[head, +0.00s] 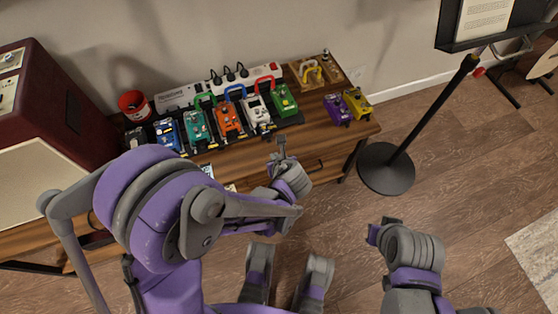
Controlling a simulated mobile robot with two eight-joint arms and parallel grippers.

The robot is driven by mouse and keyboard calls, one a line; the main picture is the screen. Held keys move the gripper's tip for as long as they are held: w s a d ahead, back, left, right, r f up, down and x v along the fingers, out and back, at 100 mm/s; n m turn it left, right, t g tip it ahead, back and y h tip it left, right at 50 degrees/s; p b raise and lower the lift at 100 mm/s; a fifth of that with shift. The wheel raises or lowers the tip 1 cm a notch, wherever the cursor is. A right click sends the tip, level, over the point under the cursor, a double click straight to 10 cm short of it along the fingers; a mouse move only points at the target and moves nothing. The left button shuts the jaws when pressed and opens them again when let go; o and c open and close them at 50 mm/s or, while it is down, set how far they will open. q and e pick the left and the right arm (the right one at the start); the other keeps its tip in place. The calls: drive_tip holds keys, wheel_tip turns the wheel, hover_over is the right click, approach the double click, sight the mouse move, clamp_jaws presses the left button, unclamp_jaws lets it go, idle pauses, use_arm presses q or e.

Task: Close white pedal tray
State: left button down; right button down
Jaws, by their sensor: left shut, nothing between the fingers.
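The white pedal (257,113) sits on the dark pedalboard between the orange pedal (228,119) and the green pedal (285,101). Its tray is too small in the head view to tell how far open it is. My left gripper (280,145) is shut and empty, just in front of the board, below and right of the white pedal. It looks apart from the pedal. My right gripper (373,234) is low at the right, over the floor and away from the table. Whether its fingers are open cannot be told.
Blue (167,133) and teal pedals (197,127) are further left on the board. Purple (337,110) and yellow pedals (357,103) stand at the table's right end. A red cup (134,105) and power strip are behind. A music stand (386,168) stands right of the table.

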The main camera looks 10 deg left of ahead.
sight(264, 129)
use_arm(q)
drive_tip(key=shift+w+a+f, duration=0.1)
drive_tip(key=shift+w+a, duration=0.25)
drive_tip(key=shift+w, duration=0.3)
drive_tip(key=shift+w+a+f, duration=0.1)
drive_tip(key=shift+w+a, duration=0.25)
drive_tip(key=shift+w, duration=0.25)
drive_tip(key=shift+w+a+f, duration=0.1)
drive_tip(key=shift+w+a, duration=0.25)
drive_tip(key=shift+w, duration=0.3)
drive_tip(key=shift+w, duration=0.1)
drive_tip(key=w+a, duration=0.1)
drive_tip(key=w, duration=0.1)
drive_tip(key=w+a+b, duration=0.1)
drive_tip(key=w+a, duration=0.1)
drive_tip(key=shift+w+a, duration=0.2)
drive_tip(key=shift+w, duration=0.2)
drive_tip(key=shift+w+a, duration=0.15)
drive_tip(key=shift+w, duration=0.1)
